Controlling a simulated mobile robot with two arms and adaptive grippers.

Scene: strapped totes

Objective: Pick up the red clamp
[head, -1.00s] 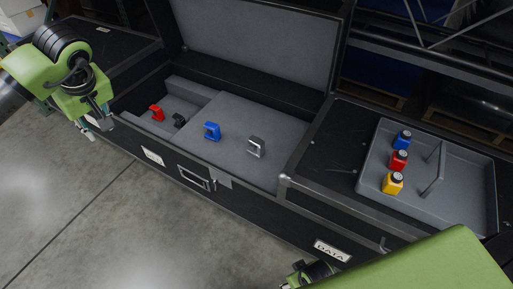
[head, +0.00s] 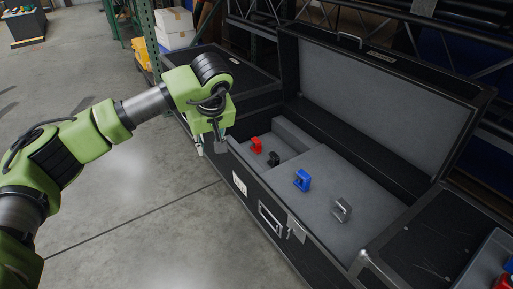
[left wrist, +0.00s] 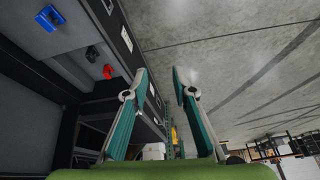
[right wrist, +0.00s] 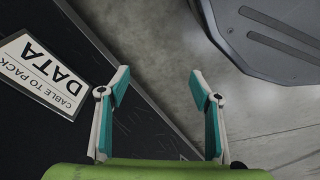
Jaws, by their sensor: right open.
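The red clamp (head: 256,145) stands in the lower left compartment of the open grey-lined case. A black clamp (head: 273,158) is just beside it. The red clamp also shows in the left wrist view (left wrist: 107,72), left of the fingers. My left gripper (head: 207,148) hangs over the case's front left edge, left of the red clamp and apart from it. In the left wrist view its fingers (left wrist: 160,78) are spread and empty. My right gripper (right wrist: 160,82) is open and empty beside a dark case wall; it is out of the head view.
A blue clamp (head: 302,180) and a grey clamp (head: 342,209) stand on the case's raised grey panel. The open lid (head: 375,105) rises behind. A tray (head: 487,268) with a red item is at the right edge. The floor in front is clear.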

